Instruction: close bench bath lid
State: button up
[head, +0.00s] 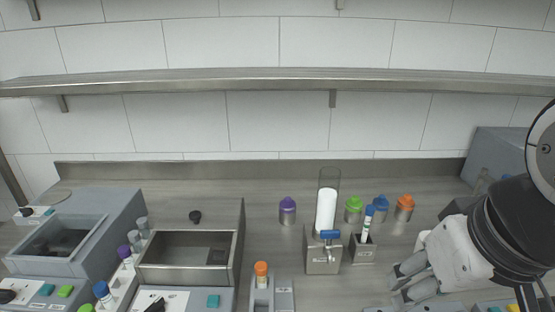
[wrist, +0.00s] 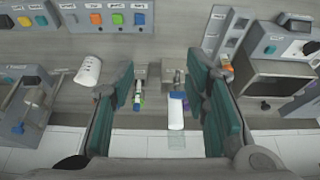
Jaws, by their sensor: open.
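The bench bath (head: 140,263) stands left of centre in the head view, an open steel basin with a small dark block inside. A flat grey panel with a black knob (head: 195,217) lies behind the basin opening; it looks like the lid, slid back, and the basin is uncovered. My gripper (head: 397,283) is at the lower right of the head view, far to the right of the bath. In the wrist view my gripper (wrist: 160,72) is open, its two teal-padded fingers wide apart with nothing held between them.
A second grey unit with a dark window (head: 60,238) stands at far left. Capped tubes (head: 261,270) stand near the bath. A dispenser with a white cylinder (head: 326,210) and several coloured-capped jars (head: 287,210) stand between bath and gripper. A shelf (head: 280,82) runs above.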

aim_at(182, 214)
jog(key=j+u, duration=0.15)
jog(key=u, duration=0.2)
jog(key=j+u, duration=0.1)
jog(key=u, duration=0.25)
jog(key=i, duration=0.05)
